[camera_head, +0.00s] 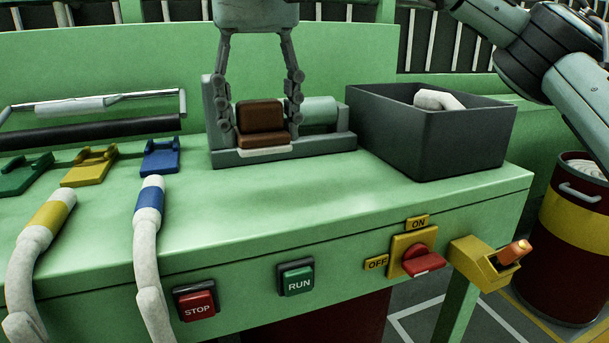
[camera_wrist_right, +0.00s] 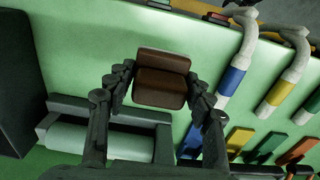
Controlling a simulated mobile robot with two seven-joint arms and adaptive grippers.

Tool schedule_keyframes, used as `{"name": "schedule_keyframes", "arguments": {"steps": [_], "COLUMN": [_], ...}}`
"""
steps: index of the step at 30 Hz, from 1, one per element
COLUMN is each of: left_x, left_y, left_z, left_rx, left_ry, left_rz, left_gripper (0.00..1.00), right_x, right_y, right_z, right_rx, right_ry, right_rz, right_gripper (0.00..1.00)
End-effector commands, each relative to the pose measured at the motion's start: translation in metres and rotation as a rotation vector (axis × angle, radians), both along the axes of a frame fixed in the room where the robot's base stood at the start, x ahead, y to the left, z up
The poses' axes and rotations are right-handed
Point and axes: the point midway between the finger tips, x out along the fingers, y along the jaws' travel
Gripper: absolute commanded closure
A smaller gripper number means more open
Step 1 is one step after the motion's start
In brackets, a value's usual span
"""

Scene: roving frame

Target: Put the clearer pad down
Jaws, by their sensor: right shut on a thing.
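The clearer pad is a brown block (camera_head: 261,113) with a stepped face, in the middle of the head view. My right gripper (camera_head: 267,122) comes down from above with a finger on each side of it and is shut on it. The right wrist view also shows the brown pad (camera_wrist_right: 161,76) between the two fingers. In the head view the pad appears in front of or at a grey fixture (camera_head: 340,141) with a pale roller; I cannot tell whether it touches it. A pale strip (camera_head: 266,152) shows just below the pad. My left gripper is not in view.
A dark open bin (camera_head: 440,145) with a white item stands right of the fixture. Green, yellow and blue clips (camera_head: 160,157) and pale hoses (camera_head: 147,225) are at left. STOP, RUN and ON/OFF controls line the front panel. The green table is clear in the middle.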

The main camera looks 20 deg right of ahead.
Motion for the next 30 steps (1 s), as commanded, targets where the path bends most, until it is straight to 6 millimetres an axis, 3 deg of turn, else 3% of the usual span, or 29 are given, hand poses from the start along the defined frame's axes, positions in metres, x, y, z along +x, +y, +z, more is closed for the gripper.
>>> {"name": "schedule_keyframes", "arguments": {"steps": [3,9,14,21,30], "left_x": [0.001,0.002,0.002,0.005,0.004], "left_y": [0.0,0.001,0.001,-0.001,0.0], "left_z": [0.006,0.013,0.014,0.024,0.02], "left_rx": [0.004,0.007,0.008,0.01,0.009], "left_ry": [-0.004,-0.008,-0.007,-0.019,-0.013], "left_rz": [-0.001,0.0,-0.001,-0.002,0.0], "left_gripper": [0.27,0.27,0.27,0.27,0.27], "right_x": [0.001,0.002,0.002,0.001,0.002], "right_y": [-0.028,-0.054,-0.058,-0.059,-0.058], "right_z": [-0.018,-0.033,-0.041,-0.072,-0.075], "right_rx": [0.002,0.001,0.0,-0.001,0.002], "right_ry": [0.002,0.0,0.001,0.0,-0.001], "right_rz": [-0.003,0.0,0.002,-0.001,-0.001], "right_gripper": [0.82,0.82,0.82,0.82,0.82]}}
